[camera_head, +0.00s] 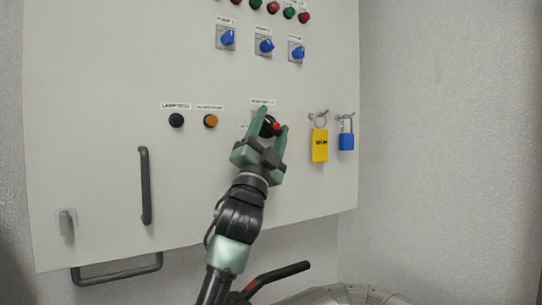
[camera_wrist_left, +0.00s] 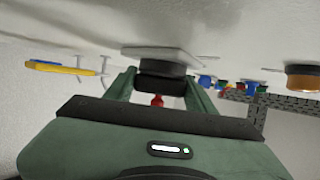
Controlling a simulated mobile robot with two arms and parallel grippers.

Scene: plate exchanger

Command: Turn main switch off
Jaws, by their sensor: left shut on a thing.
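The main switch (camera_head: 268,127) is a dark rotary knob with a red part on the pale cabinet panel. My left gripper (camera_head: 270,131) is at the panel with its two green fingers on either side of the knob, shut on it. In the left wrist view, the black knob (camera_wrist_left: 160,84) sits between my left gripper's fingers (camera_wrist_left: 160,90), with a red piece below it. A pale plate is behind the knob. The knob's exact angle is partly hidden by the gripper. My right gripper is not in view.
A yellow tag (camera_head: 320,145) and a blue padlock (camera_head: 346,140) hang right of the switch. Black (camera_head: 176,120) and orange (camera_head: 210,121) buttons are to its left. Blue knobs (camera_head: 266,46) are above. A dark vertical handle (camera_head: 146,186) stands out at lower left.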

